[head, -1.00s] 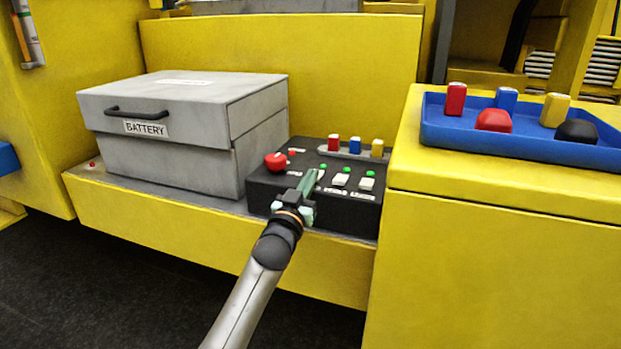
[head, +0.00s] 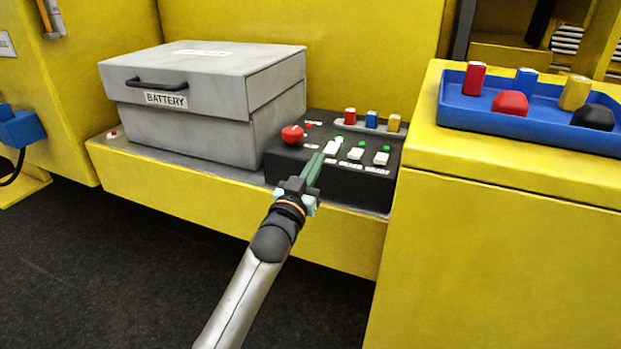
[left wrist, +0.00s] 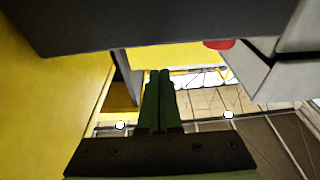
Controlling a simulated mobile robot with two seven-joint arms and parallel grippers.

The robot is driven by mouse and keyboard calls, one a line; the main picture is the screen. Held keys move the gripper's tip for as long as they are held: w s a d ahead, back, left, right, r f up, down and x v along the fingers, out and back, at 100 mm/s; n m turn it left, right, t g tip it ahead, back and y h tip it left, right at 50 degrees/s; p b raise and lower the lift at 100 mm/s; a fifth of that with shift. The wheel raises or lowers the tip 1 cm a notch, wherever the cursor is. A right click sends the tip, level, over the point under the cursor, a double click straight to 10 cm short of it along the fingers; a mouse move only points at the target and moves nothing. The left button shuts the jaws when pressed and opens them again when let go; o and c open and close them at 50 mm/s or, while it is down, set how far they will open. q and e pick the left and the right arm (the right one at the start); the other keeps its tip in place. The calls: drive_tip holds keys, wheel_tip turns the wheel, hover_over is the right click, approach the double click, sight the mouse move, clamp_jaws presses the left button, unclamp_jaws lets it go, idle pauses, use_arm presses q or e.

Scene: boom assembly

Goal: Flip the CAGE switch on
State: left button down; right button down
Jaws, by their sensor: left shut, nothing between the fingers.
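The black control box (head: 330,188) carries a row of white switches. The leftmost switch (head: 331,149), middle switch (head: 356,153) and right switch (head: 382,158) each have a green light close by. The labels are too small or blurred to read, so I cannot tell which is CAGE. My left gripper (head: 316,157) is shut and empty. In the head view its green fingertips lie just left of and below the leftmost switch; contact cannot be judged. Its closed fingers also show in the left wrist view (left wrist: 159,85). My right gripper is out of view.
A red mushroom button (head: 292,134) is at the box's left. Red, blue and yellow blocks (head: 371,119) stand at its back. The grey battery case (head: 180,140) is left. A blue tray (head: 470,115) of coloured parts sits on the yellow block (head: 500,200) at right.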

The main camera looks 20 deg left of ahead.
use_arm(q)
drive_tip(key=shift+f+v, duration=0.15)
drive_tip(key=shift+v, duration=0.7)
drive_tip(key=shift+f+v, duration=0.15)
drive_tip(key=shift+v, duration=0.7)
drive_tip(key=s+d+f+g, duration=0.1)
drive_tip(key=s+f+g, duration=0.2)
drive_tip(key=s+f, duration=0.55)
drive_tip(key=s+d+f+m+g+h, duration=0.15)
drive_tip(key=s+f, duration=0.35)
drive_tip(key=f, duration=0.6)
drive_tip(key=s+d+f+g, duration=0.1)
drive_tip(key=s+f+g, duration=0.4)
drive_tip(key=f, duration=0.5)
drive_tip(key=s+f+g, duration=0.1)
drive_tip(key=s+f, duration=0.2)
drive_tip(key=s, duration=0.4)
drive_tip(key=s+d+f+g, duration=0.1)
drive_tip(key=s+f, duration=0.3)
drive_tip(key=s, duration=0.3)
drive_tip(key=shift+f, duration=0.2)
